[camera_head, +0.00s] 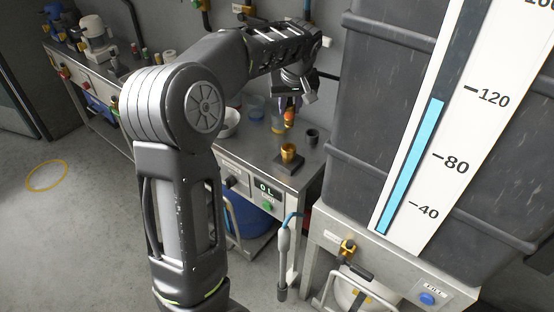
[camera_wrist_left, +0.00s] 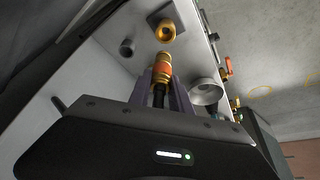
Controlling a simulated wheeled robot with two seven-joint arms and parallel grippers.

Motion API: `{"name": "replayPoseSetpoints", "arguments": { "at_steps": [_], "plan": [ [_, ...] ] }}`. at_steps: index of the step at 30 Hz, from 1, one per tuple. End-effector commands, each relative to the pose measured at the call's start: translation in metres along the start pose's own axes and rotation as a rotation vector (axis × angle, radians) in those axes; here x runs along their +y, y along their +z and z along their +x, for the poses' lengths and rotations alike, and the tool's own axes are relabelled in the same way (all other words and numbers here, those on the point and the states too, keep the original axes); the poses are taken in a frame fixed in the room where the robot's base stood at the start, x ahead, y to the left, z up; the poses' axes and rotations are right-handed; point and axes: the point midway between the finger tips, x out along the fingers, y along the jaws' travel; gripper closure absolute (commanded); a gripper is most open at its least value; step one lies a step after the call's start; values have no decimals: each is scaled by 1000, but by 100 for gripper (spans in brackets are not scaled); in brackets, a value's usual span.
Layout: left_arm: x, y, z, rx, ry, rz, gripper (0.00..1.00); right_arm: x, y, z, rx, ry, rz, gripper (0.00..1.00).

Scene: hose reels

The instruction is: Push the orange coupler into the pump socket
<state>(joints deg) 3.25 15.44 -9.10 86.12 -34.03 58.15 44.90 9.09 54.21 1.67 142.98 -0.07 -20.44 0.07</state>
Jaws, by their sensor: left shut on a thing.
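The orange coupler (camera_head: 289,117) hangs below my left gripper (camera_head: 290,103) in the head view, above the metal table. In the left wrist view, the coupler (camera_wrist_left: 162,68), with an orange band and brass ends, sits between the fingers of my left gripper (camera_wrist_left: 161,86), which is shut on it. The brass pump socket (camera_head: 289,153) stands on a dark square base on the table. The socket's round opening (camera_wrist_left: 166,31) shows just beyond the coupler in the wrist view. The coupler is apart from the socket in the head view. My right gripper is not in view.
A dark cup-like fitting (camera_head: 311,137) stands right of the socket. A large grey tank (camera_head: 385,90) with a level scale stands close on the right.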

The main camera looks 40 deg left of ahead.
Motion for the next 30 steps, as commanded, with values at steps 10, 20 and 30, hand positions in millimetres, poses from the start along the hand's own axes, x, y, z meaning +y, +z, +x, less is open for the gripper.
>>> {"name": "replayPoseSetpoints", "arguments": {
  "at_steps": [10, 20, 30],
  "plan": [
    [0, 3, 9, -1, -1, -1, 100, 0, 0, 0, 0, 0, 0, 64],
    [0, 19, 46, 1, 0, 0, 100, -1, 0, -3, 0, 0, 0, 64],
    [0, 21, 52, -1, -1, -1, 100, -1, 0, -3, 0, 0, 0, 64]
  ]
}}
